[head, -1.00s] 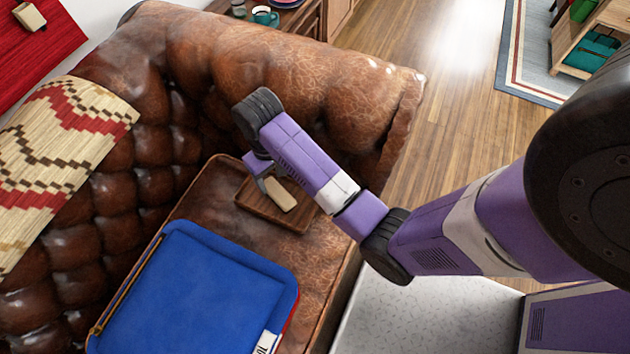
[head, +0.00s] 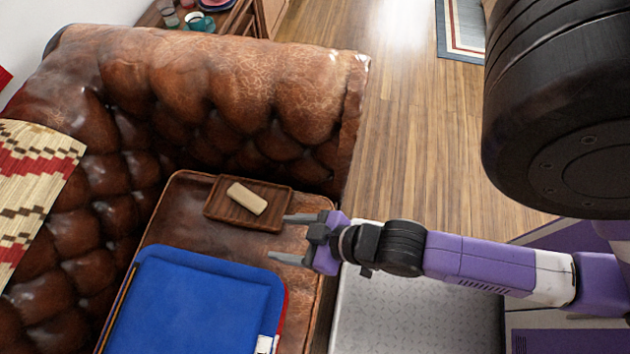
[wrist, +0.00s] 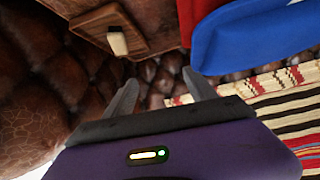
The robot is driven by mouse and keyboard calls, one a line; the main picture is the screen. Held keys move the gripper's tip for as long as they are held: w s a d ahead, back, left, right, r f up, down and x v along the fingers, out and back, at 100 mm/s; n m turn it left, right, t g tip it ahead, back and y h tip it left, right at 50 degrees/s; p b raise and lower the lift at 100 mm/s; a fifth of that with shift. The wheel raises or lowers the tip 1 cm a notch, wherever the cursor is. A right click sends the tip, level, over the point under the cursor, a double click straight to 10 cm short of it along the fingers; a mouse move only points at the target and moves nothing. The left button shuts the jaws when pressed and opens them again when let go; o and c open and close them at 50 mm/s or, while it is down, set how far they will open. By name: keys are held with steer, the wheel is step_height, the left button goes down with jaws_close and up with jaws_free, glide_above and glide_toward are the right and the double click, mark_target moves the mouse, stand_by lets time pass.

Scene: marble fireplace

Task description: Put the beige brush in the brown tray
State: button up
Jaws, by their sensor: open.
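The beige brush (head: 247,198) lies inside the brown tray (head: 272,220), which rests on the leather seat near the sofa's arm. In the wrist view the brush (wrist: 117,42) also shows within the tray (wrist: 85,22). My gripper (head: 277,238) is open and empty, to the right of and nearer than the tray in the head view, apart from the brush. Its two fingers (wrist: 160,88) show spread with nothing between them in the wrist view.
A blue cushion (head: 200,305) lies on the seat in front of the tray. A patterned woven blanket (head: 30,180) drapes the sofa (head: 215,90) at left. A grey textured surface (head: 415,310) is at lower right. Wooden floor (head: 410,130) is clear beyond the sofa.

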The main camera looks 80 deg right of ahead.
steer(key=s+r+n+t, duration=0.1)
steer(key=s+r+t, duration=0.2)
steer(key=r, duration=1.1)
steer(key=s, duration=0.2)
steer(key=shift+s+a+r+n+t+y, duration=0.2)
steer(key=shift+s+n+t+y, duration=0.1)
steer(key=shift+s+t+y, duration=0.1)
step_height(320, 180, up, 8)
steer(key=p, duration=0.7)
steer(key=shift+f+p, duration=0.2)
steer(key=shift+p, duration=0.15)
